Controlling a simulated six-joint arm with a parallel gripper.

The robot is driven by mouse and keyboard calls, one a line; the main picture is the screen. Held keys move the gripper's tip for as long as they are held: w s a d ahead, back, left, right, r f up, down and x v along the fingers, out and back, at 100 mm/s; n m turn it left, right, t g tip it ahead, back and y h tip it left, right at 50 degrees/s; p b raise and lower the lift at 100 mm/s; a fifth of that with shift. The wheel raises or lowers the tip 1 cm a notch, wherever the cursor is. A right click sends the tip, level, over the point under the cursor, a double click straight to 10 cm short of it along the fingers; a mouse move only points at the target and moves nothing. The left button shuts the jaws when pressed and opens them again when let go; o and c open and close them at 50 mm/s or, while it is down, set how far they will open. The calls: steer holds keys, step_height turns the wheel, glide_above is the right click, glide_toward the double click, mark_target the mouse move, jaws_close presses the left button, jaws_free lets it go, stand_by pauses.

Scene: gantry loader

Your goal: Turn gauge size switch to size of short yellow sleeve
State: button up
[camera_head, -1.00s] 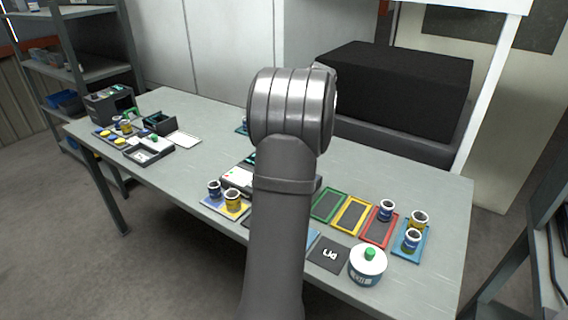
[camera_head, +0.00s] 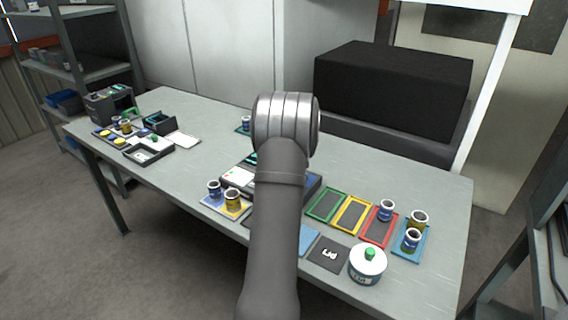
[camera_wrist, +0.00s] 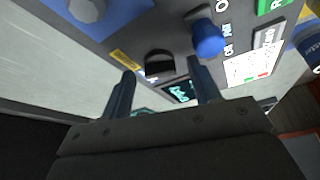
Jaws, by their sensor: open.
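The gauge device (camera_head: 238,178) is a dark box with a pale panel on the table, mostly hidden behind my arm. In the wrist view, its dark face has a black knob (camera_wrist: 159,64), a blue knob (camera_wrist: 207,40) and a small lit screen (camera_wrist: 181,91). I cannot tell for sure which knob is the size switch. My gripper (camera_wrist: 160,70) is open, with its fingers on either side of the black knob; contact is not visible. A yellow sleeve (camera_head: 233,201) stands beside a blue sleeve (camera_head: 214,189) at the device's front left.
Green (camera_head: 326,204), yellow (camera_head: 351,214) and red (camera_head: 379,227) framed mats lie right of my arm. A white pot with a green knob (camera_head: 367,265) stands at the front edge. Trays and a dark box (camera_head: 108,104) sit at far left.

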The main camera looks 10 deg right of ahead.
steer(key=c, duration=1)
steer(key=shift+s+a+m+h, duration=0.15)
steer(key=shift+m+h, duration=0.65)
steer(key=shift+m, duration=1.2)
steer(key=o, duration=1)
steer(key=shift+r, duration=0.1)
